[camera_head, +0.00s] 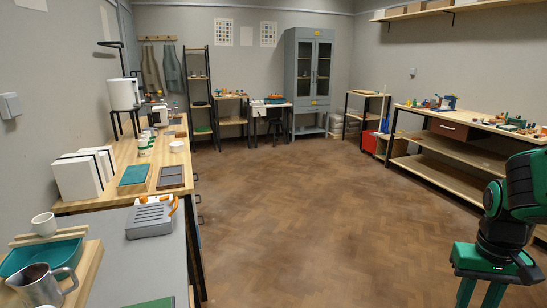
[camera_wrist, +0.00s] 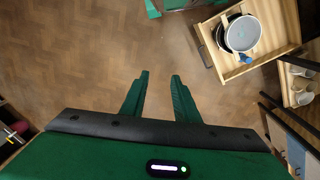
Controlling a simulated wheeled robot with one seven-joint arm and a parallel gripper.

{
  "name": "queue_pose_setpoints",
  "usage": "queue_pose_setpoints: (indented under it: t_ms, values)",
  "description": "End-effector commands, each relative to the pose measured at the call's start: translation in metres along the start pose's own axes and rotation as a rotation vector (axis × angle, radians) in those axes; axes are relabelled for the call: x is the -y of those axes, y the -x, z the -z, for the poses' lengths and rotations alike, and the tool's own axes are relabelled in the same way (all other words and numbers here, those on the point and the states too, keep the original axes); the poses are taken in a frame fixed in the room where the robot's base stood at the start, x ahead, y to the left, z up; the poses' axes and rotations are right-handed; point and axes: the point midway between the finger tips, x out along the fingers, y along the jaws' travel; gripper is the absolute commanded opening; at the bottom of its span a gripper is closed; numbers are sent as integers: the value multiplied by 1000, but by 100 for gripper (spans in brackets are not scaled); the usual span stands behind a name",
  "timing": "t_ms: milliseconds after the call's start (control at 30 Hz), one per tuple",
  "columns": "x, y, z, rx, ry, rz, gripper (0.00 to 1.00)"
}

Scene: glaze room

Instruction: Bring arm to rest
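My arm is at the right edge of the head view, with its green and black gripper (camera_head: 479,300) pointing down over the open floor. The bottom of the fingers is cut off by the picture's edge. In the wrist view my gripper (camera_wrist: 160,75) shows two green fingers spread apart. There is nothing between them but brown floor. The gripper touches nothing that I can see.
The wooden floor (camera_head: 290,200) is clear in the middle. A long workbench (camera_head: 440,139) stands on the right behind my arm. Counters (camera_head: 140,205) run along the left. In the wrist view, a wooden tray or drawer (camera_wrist: 225,72) holding round vessels is at the upper right.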

Motion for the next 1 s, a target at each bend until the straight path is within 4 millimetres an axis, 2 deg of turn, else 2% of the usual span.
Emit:
queue_pose_setpoints:
  t_ms: [33, 200, 400, 567, 1000]
  values:
    - [-6, 10, -13, -8, -30, 8, 28]
    - [-20, 30, -56, -5, -123, 33, 28]
    - [-27, 41, -89, 1, -191, 57, 28]
    - [-28, 43, -97, 4, -207, 64, 28]
    - [-28, 42, -97, 4, -207, 63, 28]
